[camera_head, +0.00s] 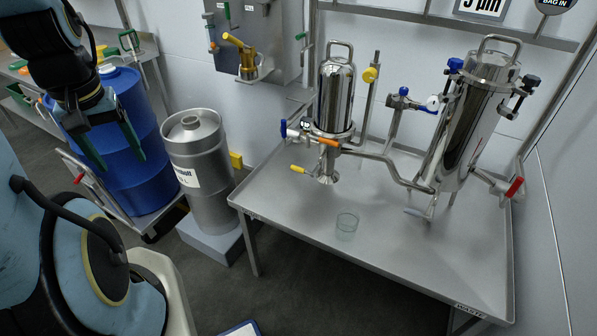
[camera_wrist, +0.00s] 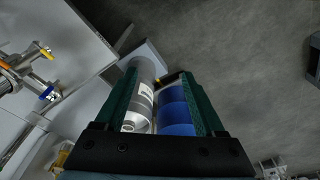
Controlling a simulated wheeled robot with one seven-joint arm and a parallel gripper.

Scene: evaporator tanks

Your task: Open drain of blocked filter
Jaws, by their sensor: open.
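Two polished steel filters stand on a steel bench: a smaller filter (camera_head: 336,95) at the left and a larger, tilted-looking filter (camera_head: 472,120) at the right. A yellow lever (camera_head: 298,169) is low on the smaller filter, beside its bottom outlet (camera_head: 327,177). A red lever (camera_head: 515,187) is low at the right of the larger one. Which filter is blocked cannot be told. My gripper (camera_head: 118,162) is open and empty, well left of the bench, in front of a blue drum. In the wrist view its green fingers (camera_wrist: 160,82) are spread, touching no valve.
The bench (camera_head: 400,262) holds a small clear beaker (camera_head: 347,225) in front of the smaller filter. Steel pipework with blue-handled valves (camera_head: 403,91) links the filters. A steel keg (camera_head: 197,165) and the blue drum (camera_head: 125,150) stand left of the bench. Grey floor (camera_head: 300,295) lies open in front.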

